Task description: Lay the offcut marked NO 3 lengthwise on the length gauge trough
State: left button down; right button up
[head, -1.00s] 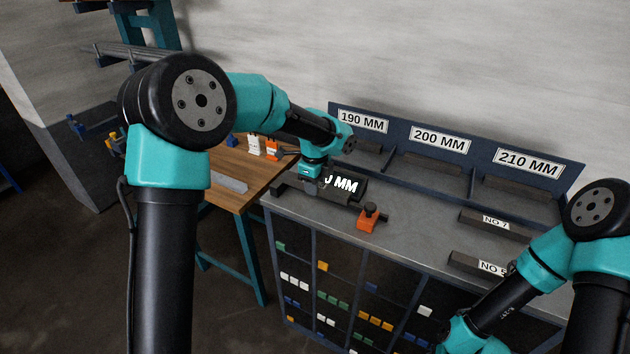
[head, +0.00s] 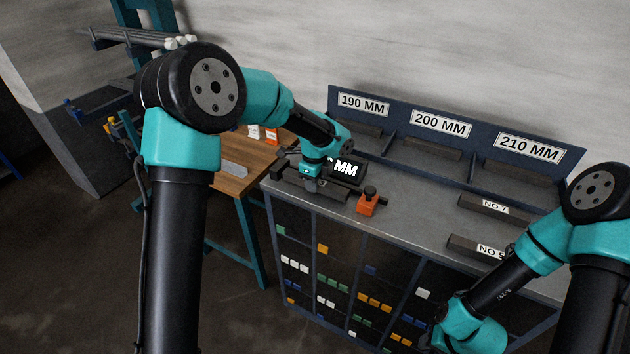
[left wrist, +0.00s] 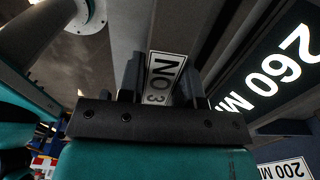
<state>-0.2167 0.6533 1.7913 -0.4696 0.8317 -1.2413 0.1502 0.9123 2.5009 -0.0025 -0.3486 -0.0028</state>
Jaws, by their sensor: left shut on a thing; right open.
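My left gripper (head: 312,186) is shut on the offcut marked NO 3 (left wrist: 164,78). In the left wrist view its white label shows between the two fingers. In the head view the gripper and wrist mostly hide the offcut. The gripper is low over the dark length gauge trough (head: 336,193), left of its orange stop (head: 367,204). I cannot tell whether the offcut touches the trough. The black gauge display, partly covered in the head view (head: 346,170), reads 260 MM in the left wrist view (left wrist: 268,80). My right arm is at lower right, its gripper out of frame.
A blue rack (head: 455,108) with bays labelled 190, 200 and 210 MM stands along the back. An offcut marked NO 7 (head: 488,207) and another labelled bar (head: 475,246) lie on the right of the grey bench. Bench between stop and bars is clear.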

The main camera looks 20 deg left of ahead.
pick_arm(q)
jog(key=shift+f, duration=0.6)
dwell(0.3)
jog(key=c, duration=0.7)
grip_release()
jog(key=shift+c, duration=0.2)
notch_tip(320, 180, up, 18)
jog(key=shift+f, duration=0.25)
jog(key=shift+f, duration=0.1)
